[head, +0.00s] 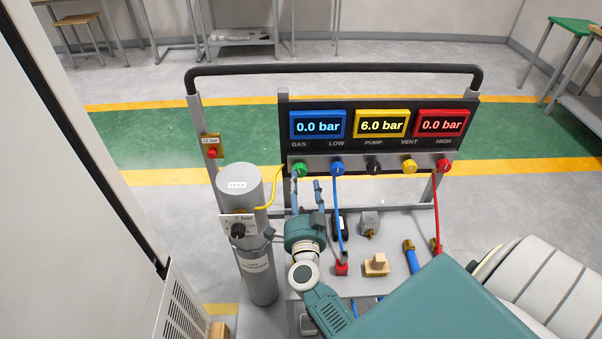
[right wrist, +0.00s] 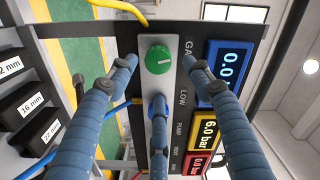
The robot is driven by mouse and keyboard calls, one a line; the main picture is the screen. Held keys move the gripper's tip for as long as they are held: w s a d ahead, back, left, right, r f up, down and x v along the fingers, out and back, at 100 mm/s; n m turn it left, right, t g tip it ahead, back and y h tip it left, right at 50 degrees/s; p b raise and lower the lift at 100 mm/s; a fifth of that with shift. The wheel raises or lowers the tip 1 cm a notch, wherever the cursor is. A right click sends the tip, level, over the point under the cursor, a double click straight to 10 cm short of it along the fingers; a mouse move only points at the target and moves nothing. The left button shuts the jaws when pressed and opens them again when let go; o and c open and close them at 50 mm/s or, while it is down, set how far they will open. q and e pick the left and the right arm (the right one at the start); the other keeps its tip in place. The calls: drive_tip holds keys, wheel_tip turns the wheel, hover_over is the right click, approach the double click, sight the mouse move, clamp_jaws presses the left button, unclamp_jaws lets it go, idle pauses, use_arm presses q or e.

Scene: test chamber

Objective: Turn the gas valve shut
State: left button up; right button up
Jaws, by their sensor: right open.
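The gas valve is the green knob (head: 300,169) at the left end of the panel's knob row, under the GAS label. In the right wrist view the green knob (right wrist: 158,59) faces me with a short pale mark on it. The blue GAS display (head: 318,125) above reads 0.0 bar. My right gripper (head: 307,187) is open and empty, just in front of and below the knob. In the right wrist view its blue-grey fingers (right wrist: 158,78) are spread around the knob's line of sight; I cannot tell any contact. My left gripper is out of view.
Blue, black, yellow and red knobs sit to the right; the blue knob (head: 337,168) is close to my fingers. A grey cylinder (head: 239,187) with a yellow hose (head: 271,197) stands left. Blue and red hoses hang in front of the panel. Fittings lie on the grey cart top (head: 393,228).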

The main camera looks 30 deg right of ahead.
sight(301, 173)
drive_tip(key=x, duration=0.4)
drive_tip(key=shift+w+d+f+b, duration=0.2)
drive_tip(key=shift+w+b, duration=0.1)
drive_tip(key=shift+b, duration=0.1)
drive_tip(key=shift+w+d+r, duration=0.1)
drive_tip(key=shift+w+d, duration=0.2)
drive_tip(key=shift+w, duration=0.2)
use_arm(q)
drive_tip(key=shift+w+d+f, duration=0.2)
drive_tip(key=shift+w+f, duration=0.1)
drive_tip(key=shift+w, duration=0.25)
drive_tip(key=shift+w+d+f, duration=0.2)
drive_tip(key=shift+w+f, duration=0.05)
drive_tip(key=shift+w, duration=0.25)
use_arm(e)
drive_tip(key=shift+c, duration=1)
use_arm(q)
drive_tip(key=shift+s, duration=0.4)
use_arm(e)
drive_tip(key=c, duration=0.9)
